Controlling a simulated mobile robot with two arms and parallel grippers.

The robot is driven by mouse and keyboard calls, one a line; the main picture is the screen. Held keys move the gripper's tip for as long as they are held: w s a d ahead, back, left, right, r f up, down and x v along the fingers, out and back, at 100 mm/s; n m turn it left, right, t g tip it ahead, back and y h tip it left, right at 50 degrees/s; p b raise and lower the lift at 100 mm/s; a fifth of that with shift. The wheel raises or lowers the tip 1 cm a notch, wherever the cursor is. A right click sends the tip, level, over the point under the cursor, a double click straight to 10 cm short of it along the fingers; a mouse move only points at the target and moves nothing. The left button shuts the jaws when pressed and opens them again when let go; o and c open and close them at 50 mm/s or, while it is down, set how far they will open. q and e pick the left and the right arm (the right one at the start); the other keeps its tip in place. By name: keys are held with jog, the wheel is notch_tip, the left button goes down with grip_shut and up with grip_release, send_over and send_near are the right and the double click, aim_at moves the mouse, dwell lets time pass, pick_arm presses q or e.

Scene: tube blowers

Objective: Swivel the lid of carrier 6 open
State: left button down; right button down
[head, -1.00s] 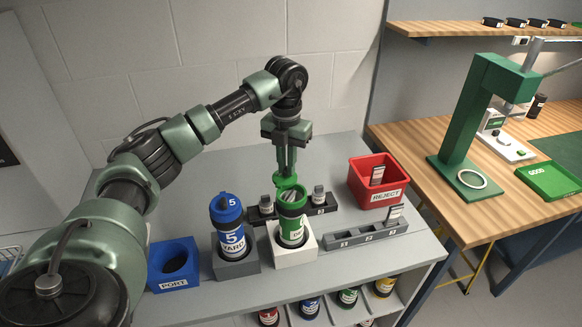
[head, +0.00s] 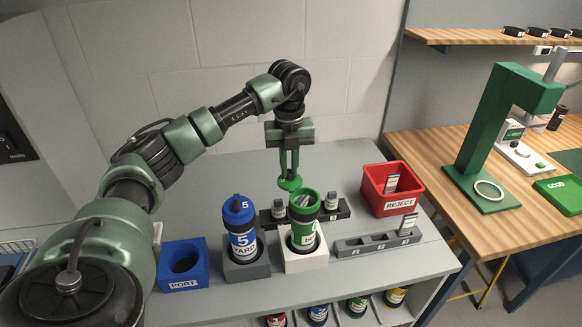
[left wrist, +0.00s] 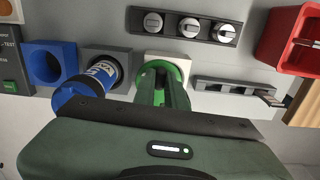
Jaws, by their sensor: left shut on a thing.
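The green carrier (head: 303,232) stands upright in a white holder (head: 304,261); its number cannot be read. Its green lid (head: 289,184) is swung out to the back left of the mouth, and the mouth is partly uncovered with something pale inside. My left gripper (head: 289,176) points down from above and is shut on the lid. In the left wrist view the green carrier's rim (left wrist: 176,68) shows around my left gripper's fingers (left wrist: 163,88), which hide part of it. My right gripper is not in view.
Blue carrier 5 (head: 240,226) stands closed in a grey holder just left. A blue PORT block (head: 184,279) is further left. A dark rack (head: 338,214) with small pieces is behind, a grey rack (head: 380,244) right, and a red REJECT bin (head: 396,201) back right.

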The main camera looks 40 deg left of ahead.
aim_at(289, 171)
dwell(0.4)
pick_arm(q)
jog(key=c, duration=1.4)
grip_release()
jog(key=shift+c, duration=0.2)
notch_tip(289, 171, up, 7)
jog(key=shift+f+b, duration=0.1)
jog(key=shift+b, duration=0.75)
jog(key=shift+r, duration=0.55)
